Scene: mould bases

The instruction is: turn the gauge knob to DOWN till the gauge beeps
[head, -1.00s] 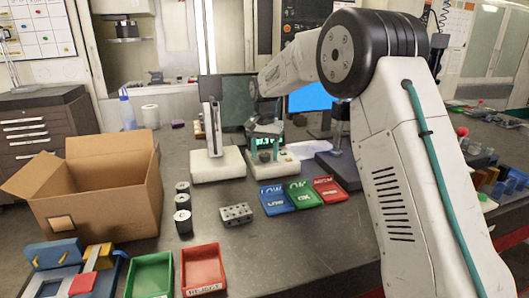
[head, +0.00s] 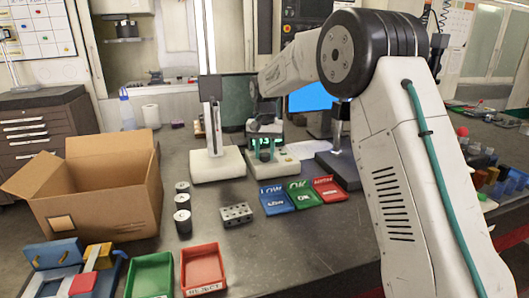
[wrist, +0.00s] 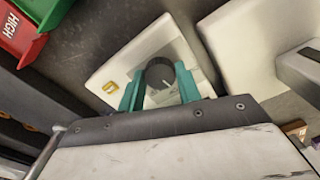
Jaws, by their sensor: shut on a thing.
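The gauge (head: 285,167) is a white-based unit on the bench, with a green-lit display (head: 264,141) partly covered by my gripper. Its dark round knob (head: 265,155) sits on the base. In the wrist view the knob (wrist: 160,72) lies between the two teal fingers of my gripper (wrist: 160,88), one on each side. My gripper also shows in the head view (head: 266,148), low over the gauge and shut on the knob. The reading and any DOWN mark are too small or hidden to tell.
A stand with a tall column (head: 217,165) is close left of the gauge. Blue, green and red labelled trays (head: 303,194) lie in front. A drilled block (head: 236,214), dark cylinders (head: 183,222) and an open cardboard box (head: 105,190) are to the left.

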